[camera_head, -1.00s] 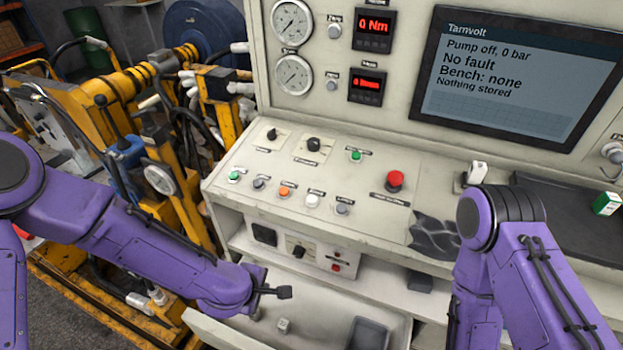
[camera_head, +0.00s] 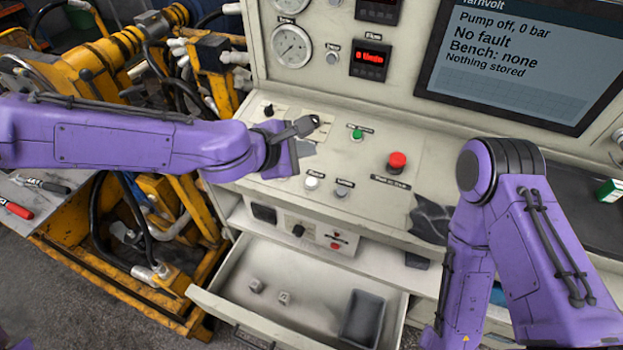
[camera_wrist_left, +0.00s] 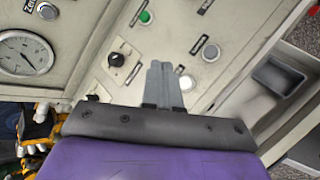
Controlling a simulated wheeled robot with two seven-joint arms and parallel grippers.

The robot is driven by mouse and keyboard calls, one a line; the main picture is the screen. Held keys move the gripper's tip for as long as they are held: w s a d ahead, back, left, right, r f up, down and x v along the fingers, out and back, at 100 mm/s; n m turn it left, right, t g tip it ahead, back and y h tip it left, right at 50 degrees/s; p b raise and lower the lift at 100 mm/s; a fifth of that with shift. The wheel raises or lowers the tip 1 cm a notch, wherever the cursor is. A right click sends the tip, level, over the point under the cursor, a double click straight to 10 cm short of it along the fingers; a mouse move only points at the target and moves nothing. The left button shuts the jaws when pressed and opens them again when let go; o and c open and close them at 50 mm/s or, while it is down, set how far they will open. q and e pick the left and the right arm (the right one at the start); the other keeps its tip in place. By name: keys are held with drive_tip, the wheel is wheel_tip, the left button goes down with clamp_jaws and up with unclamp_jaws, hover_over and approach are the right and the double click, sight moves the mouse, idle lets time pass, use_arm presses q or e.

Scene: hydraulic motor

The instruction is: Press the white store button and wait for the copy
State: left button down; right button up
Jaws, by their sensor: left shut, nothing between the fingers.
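The white store button (camera_head: 312,183) is on the sloping panel's front row, left of a grey button (camera_head: 343,188). My left gripper (camera_head: 306,148) is shut and empty over the panel, just behind the white button in the picture. In the left wrist view its fingers (camera_wrist_left: 162,68) point at the panel, with the white button (camera_wrist_left: 187,82) close beside the tips. I cannot tell whether they touch the panel. The screen (camera_head: 520,60) reads "Pump off, 0 bar", "No fault", "Bench: none", "Nothing stored". My right gripper is out of view.
A red mushroom button (camera_head: 397,162) and a green button (camera_head: 357,134) stand on the panel near the left gripper. Below, an open drawer (camera_head: 236,318) holds small blocks and a grey tray (camera_head: 363,318). A dark crumpled cloth (camera_head: 430,218) lies right.

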sight(311, 182)
use_arm(q)
drive_tip(key=f+b, duration=0.5)
drive_tip(key=w+f+b, duration=0.1)
drive_tip(key=f+b, duration=0.1)
drive_tip(key=f, duration=0.1)
drive_tip(key=shift+w+d+f+b, duration=0.1)
drive_tip(key=shift+d+b, duration=0.15)
drive_tip(key=shift+b, duration=0.1)
drive_tip(key=shift+w+f, duration=0.1)
drive_tip(key=shift+f, duration=0.2)
idle(1.3)
drive_tip(key=shift+f+b, duration=0.4)
drive_tip(key=shift+d+f, duration=0.1)
drive_tip(key=shift+f, duration=0.3)
idle(0.5)
drive_tip(key=shift+r, duration=0.1)
drive_tip(key=shift+r+p, duration=0.65)
drive_tip(key=shift+r, duration=0.1)
